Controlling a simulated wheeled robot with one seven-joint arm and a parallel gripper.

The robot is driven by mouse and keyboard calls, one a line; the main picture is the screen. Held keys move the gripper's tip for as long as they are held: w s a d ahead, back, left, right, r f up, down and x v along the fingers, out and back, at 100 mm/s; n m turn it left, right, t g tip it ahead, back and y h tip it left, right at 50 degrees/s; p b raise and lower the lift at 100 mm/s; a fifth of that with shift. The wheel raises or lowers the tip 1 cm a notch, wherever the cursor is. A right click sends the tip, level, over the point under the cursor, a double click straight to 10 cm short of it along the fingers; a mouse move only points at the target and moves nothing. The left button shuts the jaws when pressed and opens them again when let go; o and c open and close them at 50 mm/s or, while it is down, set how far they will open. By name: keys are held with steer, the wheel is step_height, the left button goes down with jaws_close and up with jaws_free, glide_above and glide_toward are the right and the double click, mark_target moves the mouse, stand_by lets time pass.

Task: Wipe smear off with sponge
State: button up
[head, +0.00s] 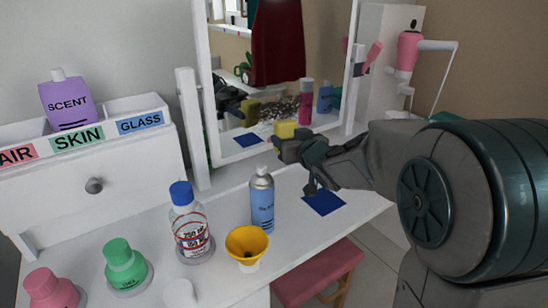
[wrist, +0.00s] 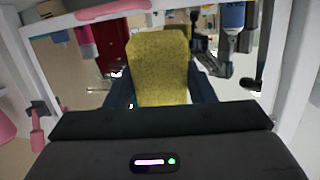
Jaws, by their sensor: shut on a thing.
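The yellow sponge (head: 286,129) is gripped in my gripper (head: 285,145), held in front of the mirror (head: 240,153). In the wrist view the sponge (wrist: 158,65) stands between the two dark fingers (wrist: 160,95). A dark, speckled smear (head: 282,107) shows on the lower middle of the mirror, just above the sponge in the head view. I cannot tell whether the sponge touches the glass. In the wrist view the sponge hides the middle of the mirror, and I cannot make out the smear there.
A blue spray can (head: 262,200), yellow funnel (head: 247,243), blue-capped bottle (head: 190,225) and green bottle (head: 125,265) stand on the white table. A blue cloth-like square (head: 324,201) lies below my gripper. A labelled organiser (head: 130,160) is at left, a pink hair dryer (head: 408,55) at right.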

mark_target(250, 119)
steer(key=s+a+r+n+y+b, duration=0.2)
steer(key=s+a+y+b, duration=0.1)
steer(key=a+y, duration=0.1)
steer(key=shift+r+x, duration=0.1)
steer(key=shift+x, duration=1.3)
steer(key=shift+r+x, duration=0.15)
steer(key=shift+x, duration=1.25)
steer(key=shift+x, duration=1)
steer(key=shift+d, duration=0.1)
